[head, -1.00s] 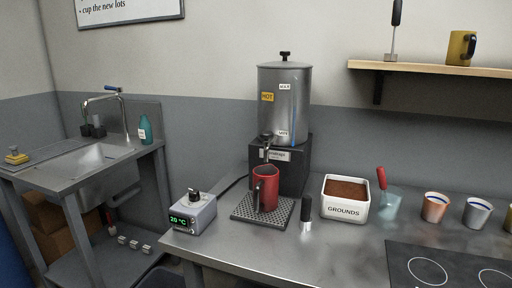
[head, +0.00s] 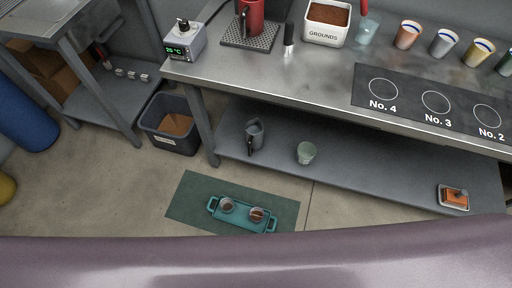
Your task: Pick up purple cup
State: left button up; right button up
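I see no purple cup in the head view. On the steel counter (head: 262,78), at the right, stand a copper cup (head: 407,36), a silver cup (head: 442,43) and a gold cup (head: 477,53). A dark green cup (head: 505,64) is cut off at the right edge. Neither of my grippers is in view.
Below, a shelf (head: 365,181) holds a grey jug (head: 254,134), a pale green cup (head: 306,152) and a small dish (head: 453,196). A teal tray (head: 240,215) with two small cups lies on a floor mat (head: 185,205). A bin (head: 172,146) stands left.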

aim_at(256, 213)
jog(key=k+z, duration=0.15)
jog(key=k, duration=1)
